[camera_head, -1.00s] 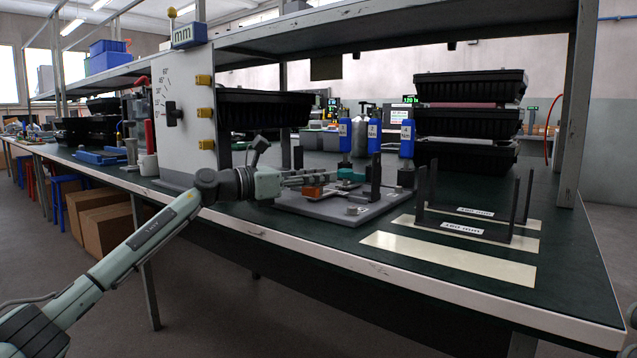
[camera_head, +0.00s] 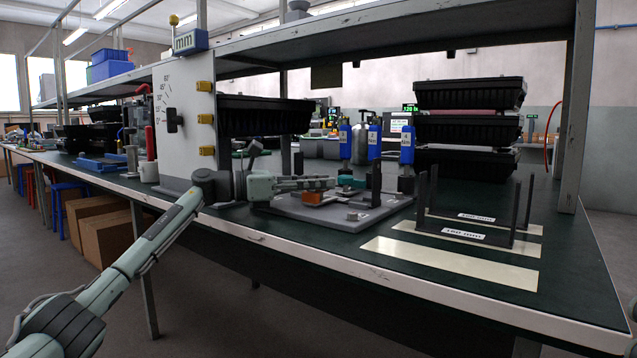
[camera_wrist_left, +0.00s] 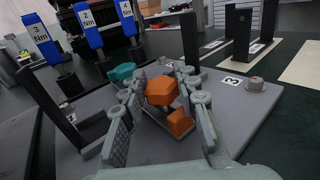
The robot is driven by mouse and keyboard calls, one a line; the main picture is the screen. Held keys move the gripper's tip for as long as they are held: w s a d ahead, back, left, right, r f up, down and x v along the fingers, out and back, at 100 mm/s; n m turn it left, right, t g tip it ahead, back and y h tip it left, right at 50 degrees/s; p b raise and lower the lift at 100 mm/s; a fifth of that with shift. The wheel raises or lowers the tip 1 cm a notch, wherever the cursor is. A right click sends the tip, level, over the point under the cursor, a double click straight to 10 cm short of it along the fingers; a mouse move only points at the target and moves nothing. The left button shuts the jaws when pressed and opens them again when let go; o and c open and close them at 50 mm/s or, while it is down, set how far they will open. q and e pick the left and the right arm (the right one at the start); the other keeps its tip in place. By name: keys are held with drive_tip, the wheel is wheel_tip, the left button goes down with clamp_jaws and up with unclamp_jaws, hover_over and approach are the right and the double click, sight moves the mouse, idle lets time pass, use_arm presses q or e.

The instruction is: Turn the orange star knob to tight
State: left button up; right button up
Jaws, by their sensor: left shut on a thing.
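My left gripper (camera_head: 330,184) reaches in from the left, low over a grey fixture plate (camera_head: 345,216) on the bench. In the left wrist view its fingers (camera_wrist_left: 162,78) stand on both sides of an orange faceted knob (camera_wrist_left: 161,90) and are shut on it. A smaller orange block (camera_wrist_left: 180,123) shows just below the knob in that view. In the head view the orange part (camera_head: 313,198) is partly covered by the fingers. The knob's underside and any tightness mark are hidden. My right gripper is out of view.
A teal part (camera_wrist_left: 122,72) sits close outside the left finger. Blue torque tools (camera_head: 375,142) stand behind the plate, with dark upright posts nearby. A white panel (camera_head: 185,125) stands left of the hand. Black brackets (camera_head: 472,225) and pale strips (camera_head: 450,263) lie to the right.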

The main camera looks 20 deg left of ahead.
use_arm(q)
drive_tip(key=shift+f, duration=0.1)
drive_tip(key=o, duration=1.2)
drive_tip(key=shift+a, duration=0.1)
drive_tip(key=v, duration=1.2)
